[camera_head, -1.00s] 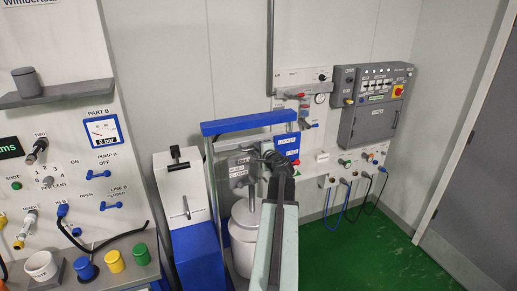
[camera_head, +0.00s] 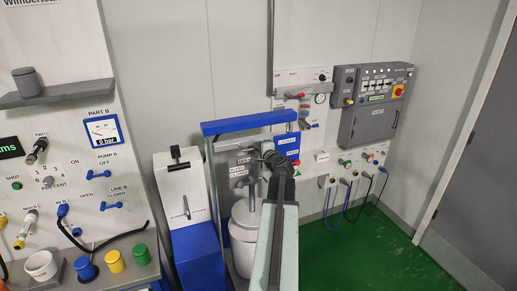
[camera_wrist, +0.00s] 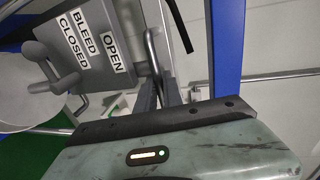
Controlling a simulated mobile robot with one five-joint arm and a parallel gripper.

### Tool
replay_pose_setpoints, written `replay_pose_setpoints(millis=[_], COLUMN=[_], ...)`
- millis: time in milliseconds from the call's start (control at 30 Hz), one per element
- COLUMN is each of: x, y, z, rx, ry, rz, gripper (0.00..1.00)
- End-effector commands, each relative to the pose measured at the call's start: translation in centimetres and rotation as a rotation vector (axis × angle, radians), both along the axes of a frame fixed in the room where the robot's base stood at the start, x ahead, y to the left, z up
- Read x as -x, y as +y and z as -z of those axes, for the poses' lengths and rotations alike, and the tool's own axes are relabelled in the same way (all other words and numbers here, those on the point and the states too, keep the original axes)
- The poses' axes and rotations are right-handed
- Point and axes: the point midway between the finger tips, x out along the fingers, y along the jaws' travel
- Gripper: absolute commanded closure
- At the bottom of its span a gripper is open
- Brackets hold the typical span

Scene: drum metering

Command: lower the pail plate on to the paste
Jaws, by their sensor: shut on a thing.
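The white pail (camera_head: 243,255) stands between the posts of a blue frame (camera_head: 250,121). The pale round plate (camera_head: 244,218) shows at the pail's mouth, partly behind my arm; I cannot tell whether it touches the paste, which is hidden. A grey box marked bleed open and closed (camera_head: 241,168) is above the plate. In the wrist view this box (camera_wrist: 105,65) carries a grey knob, with a pale round surface to its left. My gripper (camera_head: 277,160) is shut on a grey bar handle (camera_wrist: 152,45) beside the box; the fingertips (camera_wrist: 160,92) are partly hidden.
A blue labelled box (camera_head: 286,148) is on the frame's right post, close to my gripper. A white and blue unit (camera_head: 185,200) stands left of the frame. Hanging cables (camera_head: 350,195) are on the right wall. The green floor (camera_head: 370,250) is clear at right.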

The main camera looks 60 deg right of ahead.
Motion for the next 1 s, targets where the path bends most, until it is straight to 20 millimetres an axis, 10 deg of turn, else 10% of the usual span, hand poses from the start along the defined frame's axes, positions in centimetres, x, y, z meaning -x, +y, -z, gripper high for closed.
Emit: replay_pose_setpoints(millis=[433, 1000], x=[0.0, 0.0], y=[0.0, 0.0], z=[1.0, 11.6], rx=[0.0, 0.0], ry=[0.0, 0.001], rz=[0.0, 0.0], gripper=[1.0, 1.0])
